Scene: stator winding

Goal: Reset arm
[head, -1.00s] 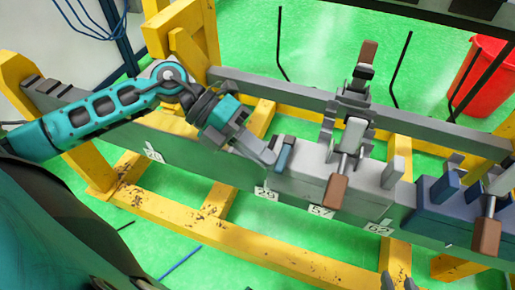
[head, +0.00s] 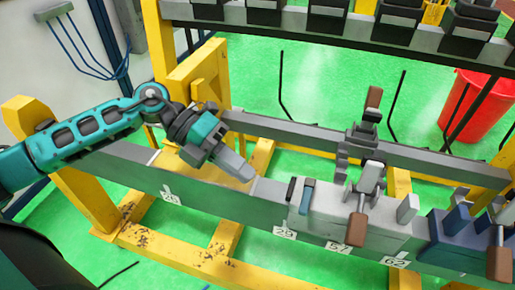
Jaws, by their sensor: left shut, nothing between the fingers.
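My left arm (head: 90,130), teal and grey, reaches in from the left over the grey rail. My left gripper (head: 246,173) is shut and empty, its tip pointing down and right just above the rail. It is apart from the small blue-grey block (head: 306,196) on the grey fixture (head: 380,229). Clamps with brown handles (head: 357,229) stand on the fixture. My right gripper is not in view.
A yellow frame (head: 180,243) carries the grey rail (head: 150,175), which has number tags. A blue fixture (head: 448,238) is at the right. A red bin (head: 470,110) stands behind on the green floor. A dark rack crosses the top.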

